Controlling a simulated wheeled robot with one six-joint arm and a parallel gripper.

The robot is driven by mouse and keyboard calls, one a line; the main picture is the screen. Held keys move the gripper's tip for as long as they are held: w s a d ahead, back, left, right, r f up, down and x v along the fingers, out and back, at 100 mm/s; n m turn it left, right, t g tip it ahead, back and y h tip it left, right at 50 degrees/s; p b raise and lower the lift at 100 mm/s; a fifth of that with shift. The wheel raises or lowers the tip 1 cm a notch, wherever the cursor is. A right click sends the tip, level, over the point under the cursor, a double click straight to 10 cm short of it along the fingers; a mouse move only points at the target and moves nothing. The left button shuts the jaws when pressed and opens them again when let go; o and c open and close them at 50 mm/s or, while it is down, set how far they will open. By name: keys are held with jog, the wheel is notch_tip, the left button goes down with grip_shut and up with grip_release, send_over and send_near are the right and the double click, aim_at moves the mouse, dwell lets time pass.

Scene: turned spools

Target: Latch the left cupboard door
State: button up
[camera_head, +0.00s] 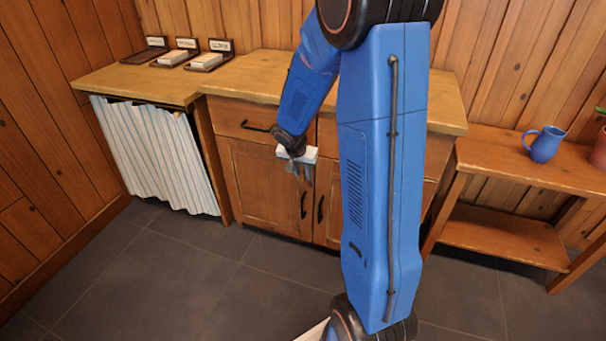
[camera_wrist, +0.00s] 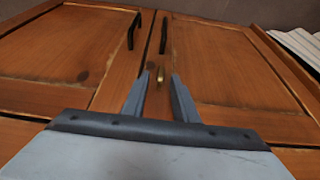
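The left cupboard door (camera_head: 262,185) is brown wood with a black handle (camera_head: 304,205) and looks closed. In the wrist view, which is turned around, this door (camera_wrist: 225,65) lies on the right. The other door (camera_wrist: 65,55) is beside it and also looks closed. A small brass latch piece (camera_wrist: 160,75) shows near the seam between the doors, below the handles in that picture. My gripper (camera_head: 299,171) is in front of the upper part of the doors. Its fingers (camera_wrist: 158,92) are apart and empty, with the brass piece seen between and beyond their tips.
A drawer with a black handle (camera_head: 256,127) is above the left door. A striped curtain (camera_head: 155,155) hangs at left. A side table with a blue mug (camera_head: 543,145) is at right. The floor (camera_head: 200,270) in front is clear.

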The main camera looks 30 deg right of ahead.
jog(key=shift+w+d+f, duration=0.15)
jog(key=shift+d+f, duration=0.05)
jog(key=shift+f, duration=0.4)
jog(key=shift+c, duration=0.4)
grip_shut()
jog(key=shift+a, duration=0.1)
jog(key=n+g+h, duration=0.1)
jog(key=g+h, duration=0.3)
jog(key=w+a+f+n+g+h, duration=0.1)
jog(key=n+g+h, duration=0.1)
jog(key=g+h, duration=0.1)
jog(key=f+n+g+h, duration=0.1)
jog(key=g+h, duration=0.3)
jog(key=shift+w+a+f+g+h, duration=0.15)
jog(key=shift+w+g+h, duration=0.15)
jog(key=shift+w, duration=0.1)
jog(key=shift+n+h, duration=0.3)
jog(key=shift+h, duration=0.1)
